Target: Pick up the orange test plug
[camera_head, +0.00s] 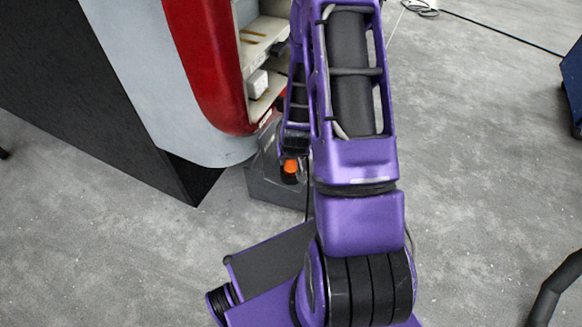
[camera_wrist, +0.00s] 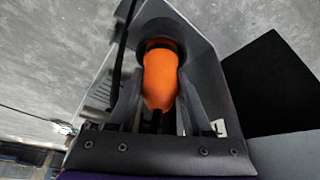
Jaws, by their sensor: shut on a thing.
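The orange test plug (camera_wrist: 160,80) has a rounded orange body and a dark collar at its far end. In the wrist view it sits between the two dark fingers of my gripper (camera_wrist: 157,110), which is shut on it. In the head view the plug (camera_head: 291,166) shows as a small orange spot below my purple arm, over a grey open box (camera_head: 275,188). My gripper is mostly hidden by the arm there. I cannot tell whether the plug touches the box.
A red and white coach body (camera_head: 205,60) with open shelves (camera_head: 262,50) stands just left of the arm. A dark panel (camera_head: 90,90) is at the far left. A thin dark cable (camera_wrist: 122,50) runs beside the gripper. The concrete floor at right (camera_head: 490,150) is mostly clear.

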